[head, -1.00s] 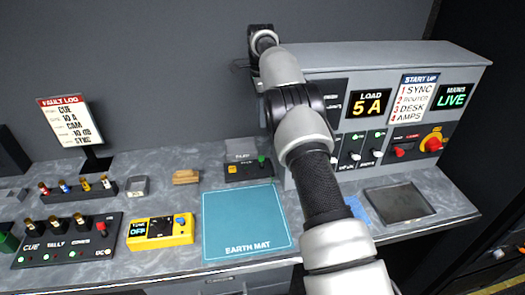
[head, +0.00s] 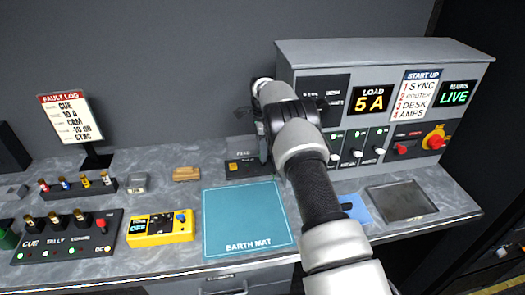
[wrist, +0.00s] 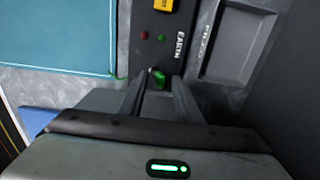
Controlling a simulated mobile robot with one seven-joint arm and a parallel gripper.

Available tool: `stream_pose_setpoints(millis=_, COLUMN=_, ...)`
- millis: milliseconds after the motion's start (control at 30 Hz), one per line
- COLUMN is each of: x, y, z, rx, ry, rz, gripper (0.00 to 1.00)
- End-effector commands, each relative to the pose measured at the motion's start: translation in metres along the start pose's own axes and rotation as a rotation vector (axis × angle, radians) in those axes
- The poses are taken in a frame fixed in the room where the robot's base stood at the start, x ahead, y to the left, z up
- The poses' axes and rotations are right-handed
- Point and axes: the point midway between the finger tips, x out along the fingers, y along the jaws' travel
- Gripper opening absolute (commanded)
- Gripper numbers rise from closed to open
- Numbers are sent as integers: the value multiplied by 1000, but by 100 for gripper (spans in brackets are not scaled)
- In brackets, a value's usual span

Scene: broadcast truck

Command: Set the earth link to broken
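The earth link is a small black panel (head: 249,176) at the back of the bench, behind the blue earth mat (head: 245,225). It has a yellow block (head: 233,167) on its left. In the wrist view its face (wrist: 156,50) shows the label EARTH, a red dot (wrist: 144,35), a green dot (wrist: 161,37) and a green lever (wrist: 158,77). My gripper (wrist: 158,84) points at the lever, its fingers apart on either side of it. I cannot tell whether they touch it. In the head view my gripper (head: 264,147) covers the lever's end of the panel.
A grey equipment rack (head: 385,55) with switches and displays stands close on the right. A grey tray (head: 402,201) lies in front of it. A yellow tester (head: 160,228) and a wooden block (head: 186,174) lie to the left. The mat is clear.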

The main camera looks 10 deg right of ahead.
Motion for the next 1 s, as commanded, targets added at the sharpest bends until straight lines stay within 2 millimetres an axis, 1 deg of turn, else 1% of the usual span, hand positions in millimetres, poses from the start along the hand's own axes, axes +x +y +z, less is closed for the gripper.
stream_pose_setpoints(millis=267, x=2, y=0, z=0, rx=0, ry=0, rz=0, gripper=31)
stream_pose_setpoints(millis=367, x=2, y=0, z=0, rx=0, ry=0, rz=0, gripper=16)
stream_pose_setpoints(millis=400, x=2, y=0, z=0, rx=0, ry=0, rz=0, gripper=9)
stream_pose_setpoints(millis=467, x=2, y=0, z=0, rx=0, ry=0, rz=0, gripper=0)
stream_pose_setpoints(millis=1000, x=1, y=1, z=0, rx=0, ry=1, rz=-36, gripper=0)
